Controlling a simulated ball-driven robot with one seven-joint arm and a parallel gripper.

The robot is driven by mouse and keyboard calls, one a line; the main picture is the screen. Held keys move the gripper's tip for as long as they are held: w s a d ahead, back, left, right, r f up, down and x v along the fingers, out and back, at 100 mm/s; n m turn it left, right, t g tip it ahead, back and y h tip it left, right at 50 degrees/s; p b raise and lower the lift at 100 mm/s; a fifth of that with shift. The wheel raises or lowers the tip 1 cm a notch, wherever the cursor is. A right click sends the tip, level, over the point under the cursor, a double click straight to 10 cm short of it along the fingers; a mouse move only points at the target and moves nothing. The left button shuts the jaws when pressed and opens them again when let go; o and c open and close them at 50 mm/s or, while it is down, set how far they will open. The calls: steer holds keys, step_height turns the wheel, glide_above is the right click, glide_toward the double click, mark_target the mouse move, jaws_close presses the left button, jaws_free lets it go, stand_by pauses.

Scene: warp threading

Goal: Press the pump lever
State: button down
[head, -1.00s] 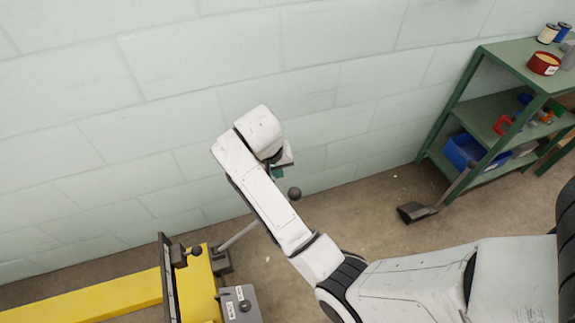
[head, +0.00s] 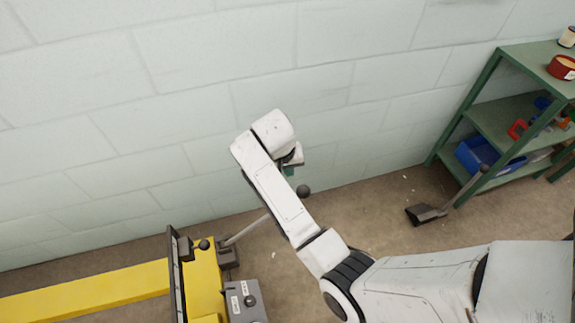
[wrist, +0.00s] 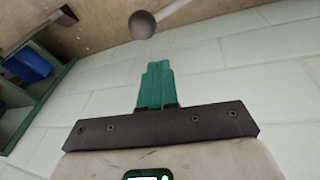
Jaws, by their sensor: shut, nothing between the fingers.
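The pump lever is a grey rod (head: 247,229) with a dark ball knob (head: 303,191) at its upper end. It rises from a dark bracket (head: 227,256) beside the yellow machine (head: 204,280); my arm hides part of the rod. In the wrist view the knob (wrist: 142,25) and part of the rod (wrist: 172,10) show beyond my fingertips, with a visible gap. My gripper (wrist: 158,66) has teal fingers that are shut together with nothing between them. In the head view its teal fingers (head: 288,171) are mostly hidden behind my wrist, close above and left of the knob.
A pale block wall stands behind the arm. A grey control box (head: 245,300) sits beside the yellow machine. The floor between is mostly clear.

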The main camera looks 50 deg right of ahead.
mark_target(300, 187)
steer(key=shift+s+d+f+b, duration=0.2)
steer(key=shift+s+d+f, duration=0.15)
steer(key=shift+f, duration=0.85)
steer(key=shift+s+d+f+b, duration=0.15)
steer(key=shift+s+d+f, duration=0.2)
steer(key=shift+f, duration=0.85)
steer(key=shift+s+d+f+b, duration=0.25)
steer(key=shift+s+f, duration=0.1)
steer(key=shift+f, duration=0.85)
